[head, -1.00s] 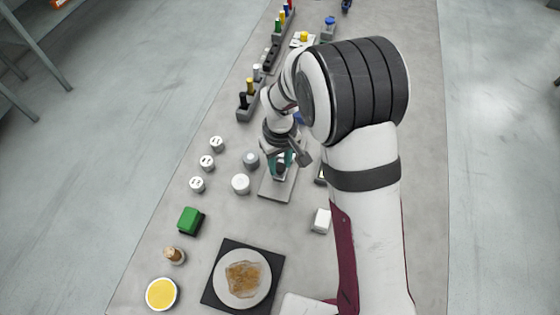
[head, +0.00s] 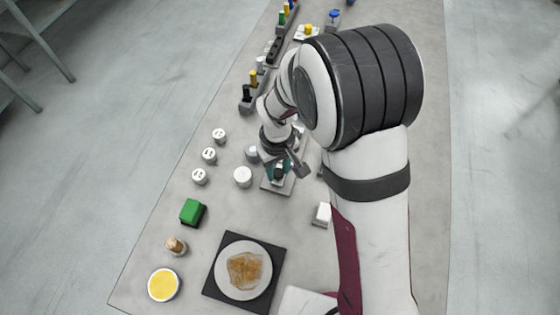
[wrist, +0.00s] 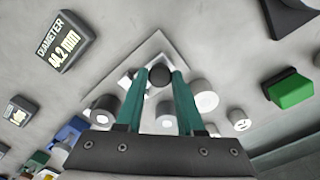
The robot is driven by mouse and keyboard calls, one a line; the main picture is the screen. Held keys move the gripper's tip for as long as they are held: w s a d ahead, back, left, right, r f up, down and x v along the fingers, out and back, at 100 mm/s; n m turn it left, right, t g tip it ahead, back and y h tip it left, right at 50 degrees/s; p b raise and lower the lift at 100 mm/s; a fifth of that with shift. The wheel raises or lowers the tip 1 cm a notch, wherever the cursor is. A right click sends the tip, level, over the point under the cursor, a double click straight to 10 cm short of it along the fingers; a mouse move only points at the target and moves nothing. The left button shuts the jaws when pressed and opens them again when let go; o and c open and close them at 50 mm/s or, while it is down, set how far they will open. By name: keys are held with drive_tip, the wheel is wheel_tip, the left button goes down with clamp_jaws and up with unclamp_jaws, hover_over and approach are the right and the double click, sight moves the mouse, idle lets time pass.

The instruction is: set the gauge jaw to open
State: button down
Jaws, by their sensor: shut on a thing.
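The gauge has a flat grey base plate, which shows in the head view (head: 279,189) and in the wrist view (wrist: 157,45). A dark round knob (wrist: 160,76), seemingly that of the gauge jaw, stands over the plate. My gripper (wrist: 161,72) has its two teal fingers shut on the knob, one on each side. In the head view my gripper (head: 278,172) is low over the near part of the plate. My wrist hides much of the gauge there, and how far the jaw is open cannot be told.
A display block (wrist: 65,42) reads DIAMETER, seemingly 44.2 mm. White cylinders (head: 243,177) stand left of the gauge, with a green block (head: 192,211) nearer. A plate with a brown item (head: 243,293) lies in front. Racks (head: 252,92) stand behind.

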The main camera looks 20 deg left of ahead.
sight(277, 174)
drive_tip(key=shift+s, duration=0.3)
drive_tip(key=c, duration=0.5)
unclamp_jaws()
drive_tip(key=shift+c, duration=0.2)
drive_tip(key=shift+w, duration=0.1)
drive_tip(key=shift+r, duration=0.2)
wheel_tip(277, 174, up, 15)
drive_tip(key=shift+r, duration=0.2)
